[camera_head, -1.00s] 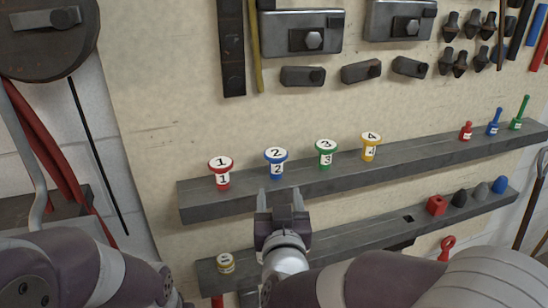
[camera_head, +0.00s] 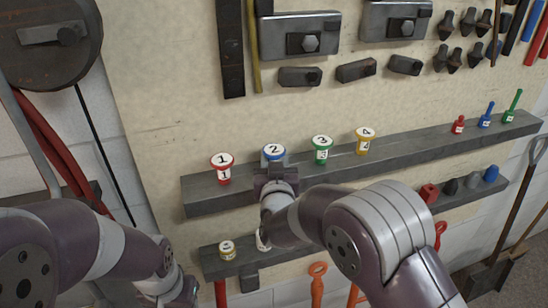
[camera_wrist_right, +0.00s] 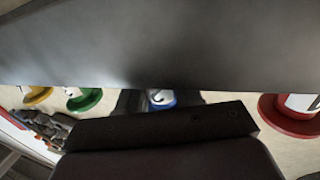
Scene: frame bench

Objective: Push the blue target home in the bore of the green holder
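A blue spool-shaped piece marked 2 (camera_head: 274,152) stands upright on the upper grey ledge. My right gripper (camera_head: 275,174) is right in front of it, hiding its lower part. In the right wrist view the blue piece (camera_wrist_right: 161,99) shows between dark finger parts; whether they touch it is not clear. A green piece marked 3 (camera_head: 321,150) stands to its right, and a smaller green peg (camera_head: 513,106) stands at the far right. I cannot tell which green thing is the holder, and no bore shows. My left arm is at lower left; its gripper does not show.
A red piece marked 1 (camera_head: 222,168) and a yellow piece marked 4 (camera_head: 364,141) flank the row on the upper ledge (camera_head: 430,147). A yellow-banded piece (camera_head: 227,250) stands on the lower ledge. Tools hang above; the wall between is clear.

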